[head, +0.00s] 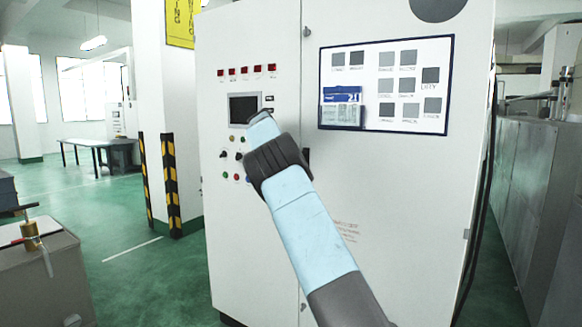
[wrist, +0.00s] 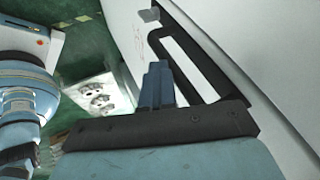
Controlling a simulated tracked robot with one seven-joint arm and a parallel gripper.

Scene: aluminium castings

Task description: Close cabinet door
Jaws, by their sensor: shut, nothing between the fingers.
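The tall white cabinet (head: 250,60) fills the middle of the head view. A vertical seam runs down it, with the right-hand door (head: 400,185) to its right. This door carries a blue-framed board; I cannot tell whether it stands slightly ajar. My gripper (head: 262,120) is in front of the cabinet, left of the seam near the small screen, with blue fingers together and empty. In the wrist view the shut fingers (wrist: 158,72) are beside a pale panel with a dark frame (wrist: 185,25). Contact cannot be told. My arm hides part of the seam.
A grey box-like unit (head: 50,270) stands at the lower left. A pillar with yellow-black guards (head: 170,180) is left of the cabinet. Grey cabinets (head: 540,190) line the right side. Green floor (head: 130,270) is open between the unit and the cabinet.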

